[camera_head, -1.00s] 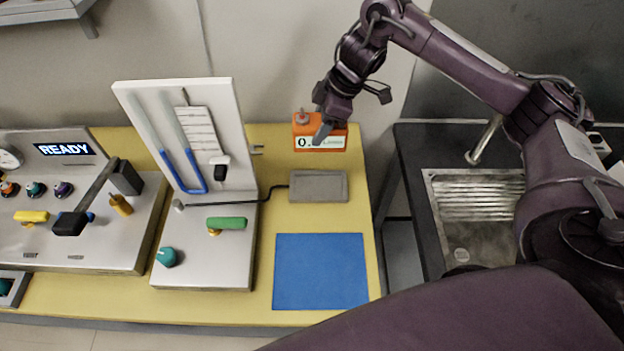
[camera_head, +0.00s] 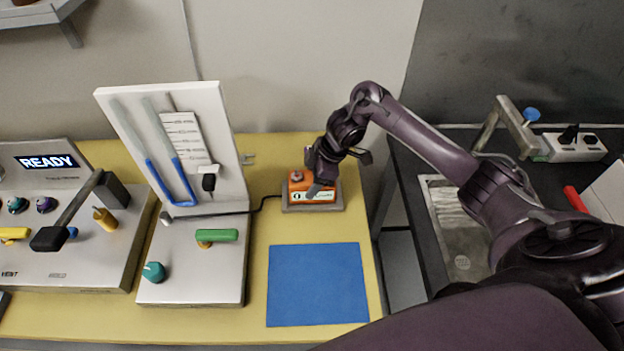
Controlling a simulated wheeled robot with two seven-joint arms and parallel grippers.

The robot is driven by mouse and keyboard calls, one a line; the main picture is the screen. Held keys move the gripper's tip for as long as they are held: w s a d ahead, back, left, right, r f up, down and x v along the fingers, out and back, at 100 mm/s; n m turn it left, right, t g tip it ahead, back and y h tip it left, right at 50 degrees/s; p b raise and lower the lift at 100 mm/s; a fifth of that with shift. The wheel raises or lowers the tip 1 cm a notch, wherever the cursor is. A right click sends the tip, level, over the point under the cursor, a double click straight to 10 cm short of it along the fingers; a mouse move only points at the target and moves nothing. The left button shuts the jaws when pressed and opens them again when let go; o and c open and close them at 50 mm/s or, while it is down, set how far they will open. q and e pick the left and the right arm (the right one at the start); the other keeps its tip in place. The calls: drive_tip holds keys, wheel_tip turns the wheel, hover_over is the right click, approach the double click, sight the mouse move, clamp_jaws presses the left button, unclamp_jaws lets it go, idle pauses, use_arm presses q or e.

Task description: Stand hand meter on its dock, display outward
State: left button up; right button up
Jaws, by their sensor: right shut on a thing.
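The orange hand meter (camera_head: 299,187) is upright at the grey dock (camera_head: 313,208), with its white display strip facing the front of the table. The dock's front rim shows below the meter, and the meter hides most of its top. I cannot tell whether the meter is fully seated. My right gripper (camera_head: 313,180) is shut on the meter from above and to its right, with a finger across its front. My left gripper is not in view.
A blue mat (camera_head: 318,284) lies clear in front of the dock. A white manometer stand (camera_head: 182,140) with a blue tube stands to the left, with a cable running to the dock. The READY control panel (camera_head: 75,215) is farther left.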

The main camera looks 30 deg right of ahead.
drive_tip(key=shift+f, duration=0.1)
drive_tip(key=o, duration=1.2)
drive_tip(key=shift+f, duration=0.1)
drive_tip(key=shift+o, duration=0.2)
drive_tip(key=p+v, duration=0.1)
drive_tip(key=v, duration=1.1)
drive_tip(key=shift+r, duration=0.2)
